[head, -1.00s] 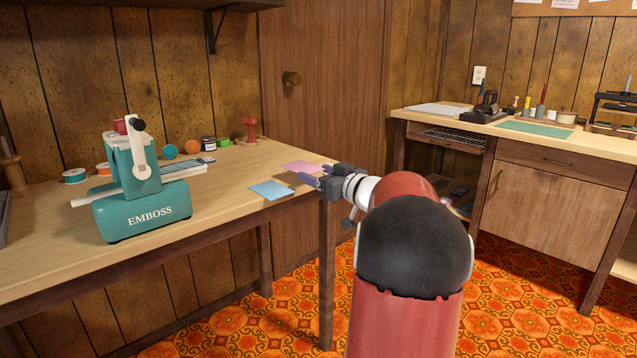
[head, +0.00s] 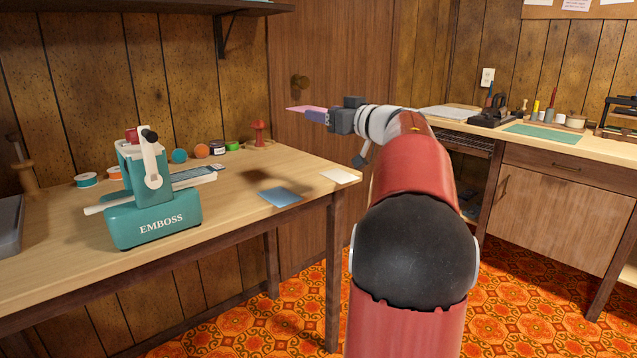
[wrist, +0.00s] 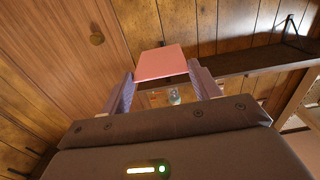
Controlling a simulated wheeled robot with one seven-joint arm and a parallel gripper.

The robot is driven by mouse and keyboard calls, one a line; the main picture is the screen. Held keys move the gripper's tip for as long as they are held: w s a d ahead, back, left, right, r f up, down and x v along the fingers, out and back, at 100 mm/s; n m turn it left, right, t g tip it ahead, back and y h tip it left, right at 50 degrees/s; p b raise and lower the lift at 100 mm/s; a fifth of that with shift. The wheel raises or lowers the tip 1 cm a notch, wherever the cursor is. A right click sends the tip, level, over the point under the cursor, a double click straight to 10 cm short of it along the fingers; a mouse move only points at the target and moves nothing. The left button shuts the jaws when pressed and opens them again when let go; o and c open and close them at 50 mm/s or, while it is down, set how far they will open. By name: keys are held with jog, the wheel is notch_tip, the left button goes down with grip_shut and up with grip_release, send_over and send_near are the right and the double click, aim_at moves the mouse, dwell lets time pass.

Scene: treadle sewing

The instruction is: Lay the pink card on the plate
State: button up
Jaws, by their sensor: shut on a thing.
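My gripper (head: 318,116) is shut on the pink card (head: 302,109) and holds it well above the right end of the table, clear of the tabletop. The wrist view shows the pink card (wrist: 161,62) between the two fingertips, sticking out beyond them. The teal embosser (head: 153,217), marked EMBOSS, stands on the table to the left, with a white lever. A flat pale plate (head: 194,177) extends from its right side, and nothing is seen lying on it. A pale bar sticks out on its left. My gripper is to the right of and higher than the embosser.
A blue card (head: 281,197) and a cream card (head: 341,175) lie on the wooden table (head: 240,215) near its right end. Spools, balls, jars and a red stamp (head: 259,133) line the back. A shelf (head: 150,8) hangs above. A second bench stands at right.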

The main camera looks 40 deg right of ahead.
notch_tip(320, 180, down, 19)
jog(key=b, duration=0.6)
jog(key=shift+f, duration=0.15)
jog(key=shift+f, duration=0.15)
jog(key=o, duration=1)
